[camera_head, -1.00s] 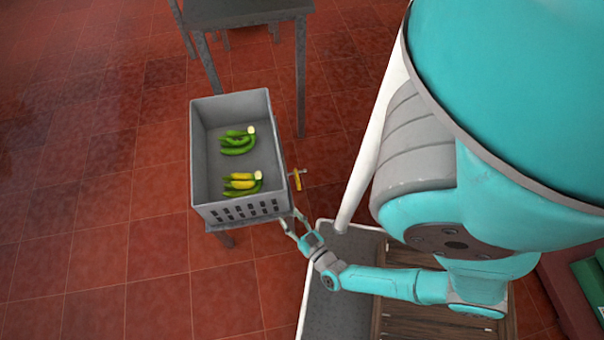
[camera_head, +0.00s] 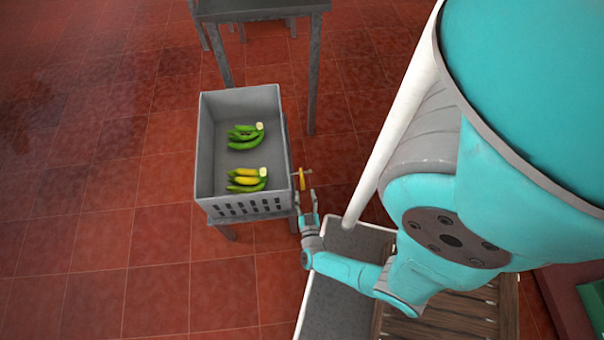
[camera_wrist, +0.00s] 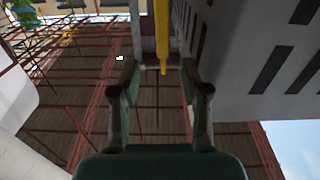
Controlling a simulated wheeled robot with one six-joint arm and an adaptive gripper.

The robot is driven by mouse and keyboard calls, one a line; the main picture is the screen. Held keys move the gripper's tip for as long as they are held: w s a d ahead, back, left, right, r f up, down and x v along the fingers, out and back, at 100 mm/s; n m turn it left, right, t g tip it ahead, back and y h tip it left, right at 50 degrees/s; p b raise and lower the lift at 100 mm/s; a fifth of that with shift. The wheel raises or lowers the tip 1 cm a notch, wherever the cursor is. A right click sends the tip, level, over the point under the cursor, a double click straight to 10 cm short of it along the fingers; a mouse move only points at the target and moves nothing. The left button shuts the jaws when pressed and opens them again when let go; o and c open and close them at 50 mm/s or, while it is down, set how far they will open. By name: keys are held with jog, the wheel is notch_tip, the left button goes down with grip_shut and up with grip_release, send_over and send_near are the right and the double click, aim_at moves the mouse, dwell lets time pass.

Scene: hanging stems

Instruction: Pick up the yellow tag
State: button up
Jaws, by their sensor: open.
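The yellow tag (camera_head: 302,179) hangs at the right side of the grey crate, on a small peg or hook. In the wrist view the yellow tag (camera_wrist: 162,32) is a narrow upright strip at the top centre, in line with the gap between the fingers. My gripper (camera_head: 306,196) is just below the tag in the head view, pointing up towards it. In the wrist view my gripper (camera_wrist: 158,68) is open, with the tag's lower end showing between the fingertips. Whether the tag is fully between the fingers in depth I cannot tell.
The grey crate (camera_head: 203,150) holds a green banana bunch (camera_head: 244,136) and a yellow-green one (camera_head: 248,180). Its slotted wall (camera_wrist: 270,55) is close on the right in the wrist view. A grey table (camera_head: 262,8) stands behind. Red tiled floor lies open to the left.

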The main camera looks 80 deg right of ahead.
jog(key=shift+x, duration=4.25)
jog(key=shift+w+a+r, duration=0.1)
jog(key=shift+w, duration=0.1)
jog(key=shift+c, duration=0.3)
grip_shut()
